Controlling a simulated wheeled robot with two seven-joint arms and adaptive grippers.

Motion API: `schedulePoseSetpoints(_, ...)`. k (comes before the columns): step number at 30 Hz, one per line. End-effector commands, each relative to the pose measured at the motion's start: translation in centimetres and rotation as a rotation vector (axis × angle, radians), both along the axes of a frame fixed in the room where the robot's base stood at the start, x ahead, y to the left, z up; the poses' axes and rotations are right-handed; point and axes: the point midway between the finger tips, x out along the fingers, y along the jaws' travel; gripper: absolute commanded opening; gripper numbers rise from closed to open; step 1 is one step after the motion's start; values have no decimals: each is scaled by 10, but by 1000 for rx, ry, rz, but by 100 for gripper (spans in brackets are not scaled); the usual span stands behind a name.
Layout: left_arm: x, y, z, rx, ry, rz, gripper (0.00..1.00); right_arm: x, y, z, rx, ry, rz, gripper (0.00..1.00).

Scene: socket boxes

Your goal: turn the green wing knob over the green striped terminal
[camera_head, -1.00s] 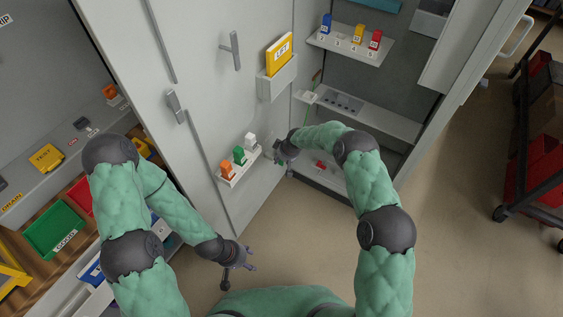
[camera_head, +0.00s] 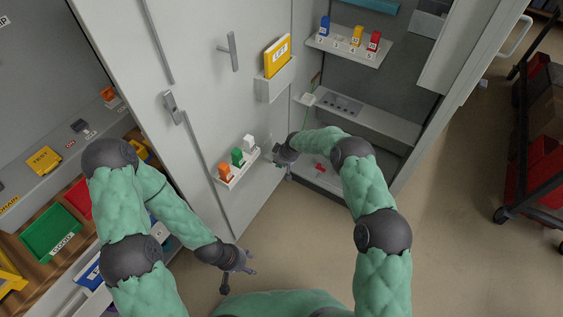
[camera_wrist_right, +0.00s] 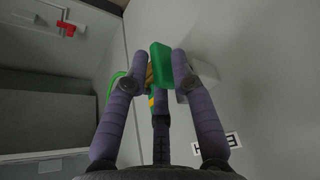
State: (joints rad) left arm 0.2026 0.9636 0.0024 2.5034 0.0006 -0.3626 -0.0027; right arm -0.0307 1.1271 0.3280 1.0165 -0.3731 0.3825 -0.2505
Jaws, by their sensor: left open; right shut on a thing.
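In the right wrist view the green wing knob (camera_wrist_right: 160,65) is an upright green block between the fingertips of my right gripper (camera_wrist_right: 160,72), which is shut on it. A green and yellow striped piece (camera_wrist_right: 152,100) shows just below the knob, partly hidden by the fingers. In the head view my right gripper (camera_head: 279,153) is at the lower part of the cabinet's open door and hides the knob. My left gripper (camera_head: 248,262) is open and empty, low in front of the door and apart from it.
A door shelf with an orange block (camera_head: 225,171), a green block (camera_head: 238,157) and a white block (camera_head: 249,142) is left of my right gripper. A red piece (camera_head: 320,168) lies in the cabinet bottom. A cart (camera_head: 540,150) stands at right; the floor between is clear.

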Motion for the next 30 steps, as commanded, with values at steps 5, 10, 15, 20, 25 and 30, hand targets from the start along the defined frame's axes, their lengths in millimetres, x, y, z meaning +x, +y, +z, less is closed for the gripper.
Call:
schedulePoseSetpoints(5, 0, 0, 0, 0, 0, 0, 51, 7, 3, 4, 35, 31, -5, 0)
schedulePoseSetpoints(10, 0, 0, 0, 0, 0, 0, 51, 8, 5, 6, 65, 61, 0, 0)
schedulePoseSetpoints(15, 0, 0, 0, 0, 0, 0, 51, 8, 5, 7, 74, 69, 2, 0)
schedulePoseSetpoints(20, 0, 0, 0, 0, 0, 0, 51, 8, 5, 7, 74, 68, 1, 0)
schedulePoseSetpoints(25, 0, 0, 0, 0, 0, 0, 51, 8, 5, 7, 73, 69, 1, 46)
schedulePoseSetpoints(30, 0, 0, 0, 0, 0, 0, 51, 6, 3, 5, 72, 74, 1, 46)
